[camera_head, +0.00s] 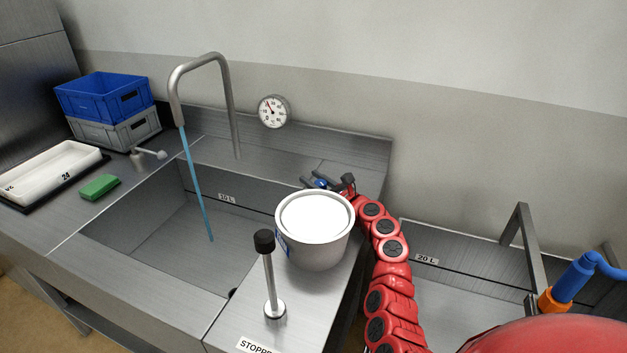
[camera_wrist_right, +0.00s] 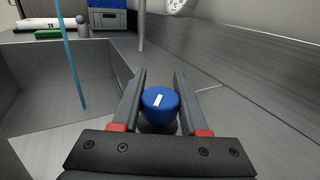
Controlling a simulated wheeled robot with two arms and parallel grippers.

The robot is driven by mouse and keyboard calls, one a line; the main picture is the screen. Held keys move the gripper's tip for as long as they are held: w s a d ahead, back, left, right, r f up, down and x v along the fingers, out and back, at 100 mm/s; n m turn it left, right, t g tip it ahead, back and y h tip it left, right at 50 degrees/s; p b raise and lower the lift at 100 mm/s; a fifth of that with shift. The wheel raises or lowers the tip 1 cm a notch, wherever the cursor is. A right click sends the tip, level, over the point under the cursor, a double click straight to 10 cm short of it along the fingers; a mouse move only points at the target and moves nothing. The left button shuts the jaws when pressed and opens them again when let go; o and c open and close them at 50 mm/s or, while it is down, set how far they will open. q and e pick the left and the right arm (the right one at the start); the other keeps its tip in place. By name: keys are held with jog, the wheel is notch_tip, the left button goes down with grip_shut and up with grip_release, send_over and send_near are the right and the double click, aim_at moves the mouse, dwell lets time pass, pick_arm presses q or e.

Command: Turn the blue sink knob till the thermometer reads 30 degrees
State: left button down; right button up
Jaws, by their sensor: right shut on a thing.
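The blue sink knob (camera_wrist_right: 159,104) has a white mark on top, tilted slightly from upright in the right wrist view. My right gripper (camera_wrist_right: 160,84) has one finger on each side of it and is shut on it. In the head view the knob (camera_head: 320,184) is small, partly covered by my gripper and the pot. The round thermometer (camera_head: 273,111) is on the back wall; its needle points up and left, but the figures are too small to read surely. A thin blue water stream (camera_head: 197,185) runs from the tap (camera_head: 232,105) into the sink. My left gripper is out of view.
A white-filled grey pot (camera_head: 315,245) and a black-topped stopper lever (camera_head: 268,275) stand right of the sink basin (camera_head: 165,240), close to my right arm. Blue and grey crates (camera_head: 105,98), a white tray (camera_head: 50,172) and a green sponge (camera_head: 99,187) are at left.

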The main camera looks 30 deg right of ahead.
grip_shut()
jog(key=shift+f+y+b, duration=0.2)
jog(key=shift+y+b, duration=0.1)
jog(key=shift+b, duration=0.2)
jog(key=n+y+b, duration=0.1)
jog(key=n+g+y+b, duration=0.1)
jog(key=b, duration=0.1)
jog(key=shift+a+f+y, duration=0.15)
jog(key=shift+a+y, duration=0.15)
jog(key=shift+s+r+n+g+y+b, duration=0.15)
jog(key=shift+r+n+g+y+b, duration=0.15)
jog(key=shift+n+y+b, duration=0.4)
jog(key=o, duration=1)
grip_release()
jog(key=shift+c, duration=0.2)
